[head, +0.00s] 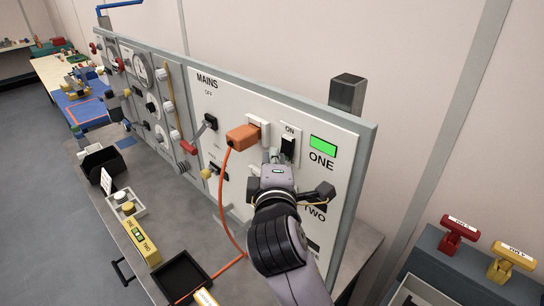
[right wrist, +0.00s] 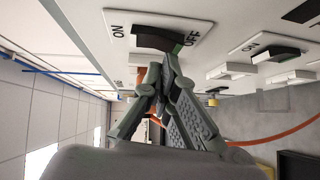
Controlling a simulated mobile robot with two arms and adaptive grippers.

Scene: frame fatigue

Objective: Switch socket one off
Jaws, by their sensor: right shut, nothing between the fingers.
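Socket one's black rocker switch (head: 288,147) sits on the white panel below an ON label, beside a lit green indicator (head: 323,146) above the word ONE. In the right wrist view the rocker (right wrist: 158,38) lies between its ON and OFF labels. My right gripper (head: 274,155) is shut and empty, with its fingertips at the lower part of the switch. The closed fingertips also show in the right wrist view (right wrist: 166,60), close to the rocker; I cannot tell whether they touch it. The gripper hides the switch's lower end. My left gripper is not in view.
An orange plug (head: 241,137) sits in the socket left of the switch, its orange cord (head: 223,204) hanging to the bench. A MAINS lever (head: 209,122) is further left. A yellow box (head: 141,242) and black tray (head: 181,276) stand on the bench. Red and yellow tagged handles (head: 459,231) are right.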

